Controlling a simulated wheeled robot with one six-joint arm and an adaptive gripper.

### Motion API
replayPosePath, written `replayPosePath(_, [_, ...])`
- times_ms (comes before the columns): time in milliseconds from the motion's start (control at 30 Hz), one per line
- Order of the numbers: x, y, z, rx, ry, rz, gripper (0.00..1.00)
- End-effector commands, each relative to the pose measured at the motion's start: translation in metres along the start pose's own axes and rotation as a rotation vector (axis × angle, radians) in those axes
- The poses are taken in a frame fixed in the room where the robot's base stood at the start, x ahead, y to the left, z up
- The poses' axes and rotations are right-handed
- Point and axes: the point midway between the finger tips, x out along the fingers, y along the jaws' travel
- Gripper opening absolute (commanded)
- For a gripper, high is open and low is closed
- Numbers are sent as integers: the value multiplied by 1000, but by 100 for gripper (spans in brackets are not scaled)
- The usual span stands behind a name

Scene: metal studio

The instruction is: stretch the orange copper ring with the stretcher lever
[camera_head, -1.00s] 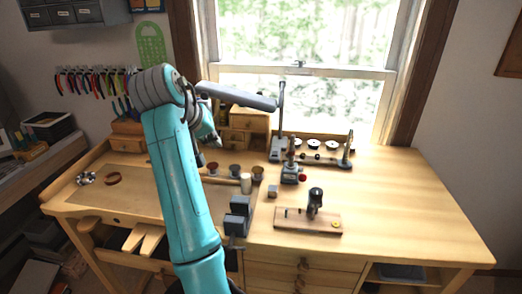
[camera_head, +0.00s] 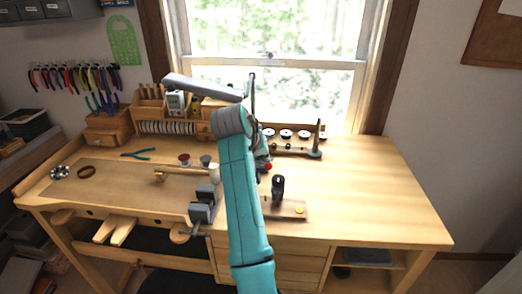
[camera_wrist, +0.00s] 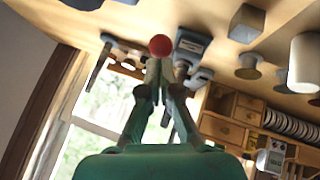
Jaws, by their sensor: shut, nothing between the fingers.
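The stretcher is a small grey device whose lever ends in a red ball knob (camera_head: 267,166). The red knob (camera_wrist: 160,45) is just beyond my fingertips in the wrist view, with a grey block-like body (camera_wrist: 191,44) beside it. My gripper (camera_wrist: 156,72) is shut and empty, pointing at the knob; I cannot tell whether it touches. In the head view my arm hides the gripper and most of the stretcher. A brown ring-shaped piece (camera_head: 86,170) lies on the mat at the left; I cannot tell whether it is the copper ring. No ring is clear on the stretcher.
A grey vise (camera_head: 203,205) stands at the front edge, with a mallet (camera_head: 178,172) behind it. A wooden board with a black upright tool (camera_head: 278,188) is to my arm's right. A rack (camera_head: 292,151) stands by the window. The bench's right side is clear.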

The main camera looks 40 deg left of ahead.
Motion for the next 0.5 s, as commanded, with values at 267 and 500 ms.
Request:
replayPosePath(267, [1, 0, 1, 0, -1, 0, 0])
replayPosePath(500, [5, -3, 6, 8, 33, 10, 0])
